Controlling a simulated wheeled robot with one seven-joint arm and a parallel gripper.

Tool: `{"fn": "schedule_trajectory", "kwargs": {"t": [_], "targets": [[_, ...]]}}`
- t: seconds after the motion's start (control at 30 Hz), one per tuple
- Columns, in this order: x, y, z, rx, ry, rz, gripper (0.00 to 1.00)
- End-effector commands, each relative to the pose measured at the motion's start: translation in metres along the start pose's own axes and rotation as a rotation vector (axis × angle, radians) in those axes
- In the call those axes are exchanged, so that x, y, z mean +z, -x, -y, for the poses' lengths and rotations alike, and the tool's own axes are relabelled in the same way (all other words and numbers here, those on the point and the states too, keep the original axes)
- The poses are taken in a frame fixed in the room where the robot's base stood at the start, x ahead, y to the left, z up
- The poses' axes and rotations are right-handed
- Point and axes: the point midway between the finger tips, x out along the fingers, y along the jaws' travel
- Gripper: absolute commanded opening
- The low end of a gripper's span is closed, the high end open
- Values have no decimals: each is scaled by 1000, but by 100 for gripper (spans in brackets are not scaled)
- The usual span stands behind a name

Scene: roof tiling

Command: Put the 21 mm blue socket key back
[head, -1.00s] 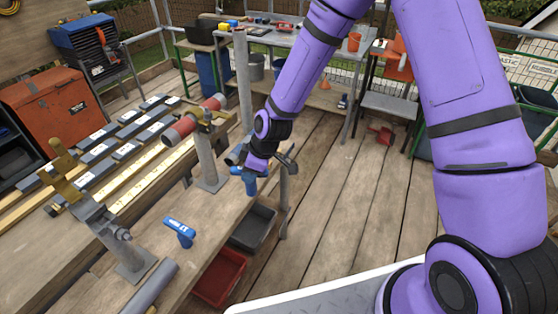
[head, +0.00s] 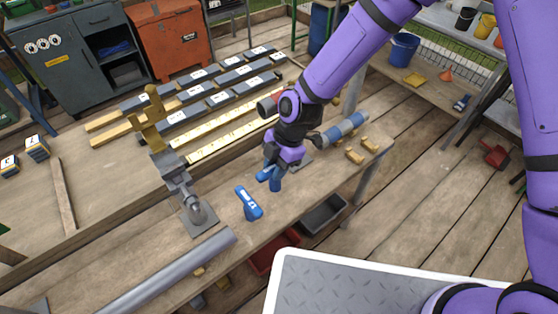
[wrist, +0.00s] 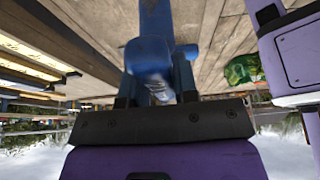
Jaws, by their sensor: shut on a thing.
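My gripper (head: 272,170) is shut on a blue socket key (head: 275,183), which it holds over the narrow wooden bench. The key's blue body also shows between the fingers in the wrist view (wrist: 150,62). Its size marking cannot be read, and I cannot tell whether its lower end touches the bench. My arm hides part of the bench behind the gripper.
A clamp post (head: 199,214) and a long grey pipe (head: 165,272) are at the bench's left. A blue-grey pipe (head: 345,128) and small yellow blocks (head: 355,156) lie to the right. A dark bin (head: 323,214) and a red bin (head: 272,260) sit below the front edge.

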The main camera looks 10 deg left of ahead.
Motion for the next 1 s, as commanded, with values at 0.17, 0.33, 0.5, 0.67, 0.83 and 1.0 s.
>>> {"fn": "schedule_trajectory", "kwargs": {"t": [0.17,0.33,0.5,0.67,0.83,1.0], "targets": [[7,-16,0,-1,-3,0,0],[14,-32,0,-1,-3,0,0],[19,-45,0,-1,-4,-1,0],[23,-52,0,1,-5,0,0],[24,-55,0,1,-4,1,0],[24,-55,0,1,-4,1,0]]}}
